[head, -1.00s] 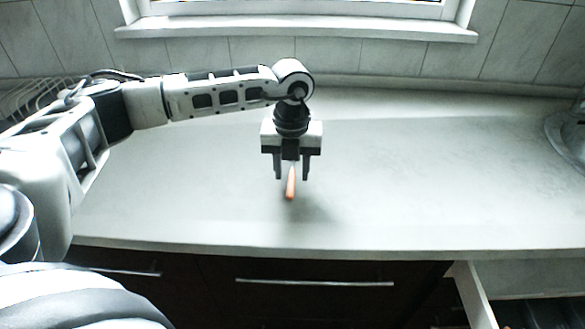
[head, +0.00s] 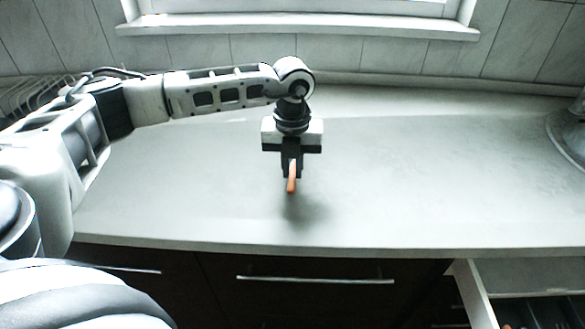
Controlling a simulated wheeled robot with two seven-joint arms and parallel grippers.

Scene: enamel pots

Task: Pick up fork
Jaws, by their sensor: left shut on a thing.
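The fork shows as a thin piece with an orange handle (head: 292,184) in the middle of the head view, over the pale worktop (head: 400,195). My left gripper (head: 291,172) points straight down, and its fingers are shut on the fork. The orange end sticks out below the fingers toward the front, and the rest of the fork is hidden by the gripper. A soft shadow lies on the worktop just below it. I cannot tell if the fork still touches the worktop. My right gripper is not in view.
An open drawer (head: 478,295) is at the lower right, with dark contents partly visible. A grey metal object (head: 568,135) stands at the right edge. A wire rack (head: 35,98) is at the back left. The worktop around the gripper is clear.

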